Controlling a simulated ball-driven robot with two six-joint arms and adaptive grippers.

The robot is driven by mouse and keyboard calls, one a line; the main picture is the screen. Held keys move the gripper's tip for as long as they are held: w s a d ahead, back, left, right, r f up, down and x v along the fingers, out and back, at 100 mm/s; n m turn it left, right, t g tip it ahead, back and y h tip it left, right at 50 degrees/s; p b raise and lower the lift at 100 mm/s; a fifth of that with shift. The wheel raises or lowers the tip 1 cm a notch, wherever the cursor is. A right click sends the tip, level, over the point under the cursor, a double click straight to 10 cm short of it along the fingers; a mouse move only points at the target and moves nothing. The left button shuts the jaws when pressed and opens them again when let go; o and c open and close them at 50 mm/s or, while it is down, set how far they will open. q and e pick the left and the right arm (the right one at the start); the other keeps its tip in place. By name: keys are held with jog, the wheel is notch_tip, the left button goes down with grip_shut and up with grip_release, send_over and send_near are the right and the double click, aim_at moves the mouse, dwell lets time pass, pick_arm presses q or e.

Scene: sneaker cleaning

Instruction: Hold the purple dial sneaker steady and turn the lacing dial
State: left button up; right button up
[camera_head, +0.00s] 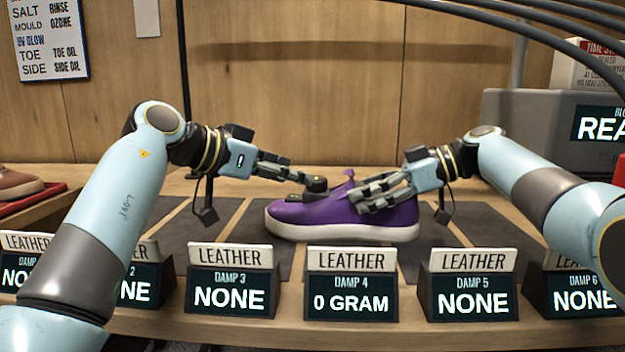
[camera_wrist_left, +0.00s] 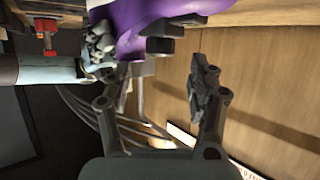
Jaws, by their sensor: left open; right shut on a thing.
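The purple sneaker (camera_head: 335,220) with a white sole stands on a dark mat in the middle of the bench, toe to the left. My right gripper (camera_head: 362,200) is shut on the heel part of the sneaker. The dark lacing dial (camera_head: 316,185) sits on top of the shoe. My left gripper (camera_head: 308,181) is at the dial from the left, its fingers open. In the left wrist view, the open left fingers (camera_wrist_left: 165,85) point toward the purple shoe (camera_wrist_left: 130,25); whether they touch the dial cannot be told.
A row of small signs, such as the DAMP 4 display (camera_head: 351,295), lines the bench's front edge below the shoe. A brown shoe (camera_head: 18,184) on a red tray stands at far left. A grey machine (camera_head: 540,125) stands at the back right. Dark mats beside the sneaker are bare.

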aim_at(317, 183)
pick_arm(q)
jog(key=x, duration=0.5)
jog(key=shift+w+d+f, duration=0.2)
jog(key=shift+w+d, duration=0.05)
jog(key=c, duration=1.2)
jog(key=shift+g, duration=0.3)
jog(key=m+g+h, duration=0.1)
jog(key=m, duration=0.1)
jog(key=m+g+h, duration=0.1)
jog(key=g, duration=0.1)
jog(key=shift+w+a+m, duration=0.15)
jog(key=shift+w+m, duration=0.1)
jog(key=shift+m, duration=0.15)
jog(key=shift+w+f+m+g+h, duration=0.15)
jog(key=shift+m+g+h, duration=0.45)
jog(key=shift+m+g, duration=1.25)
jog(key=shift+a+g, duration=0.1)
jog(key=shift+g, duration=0.45)
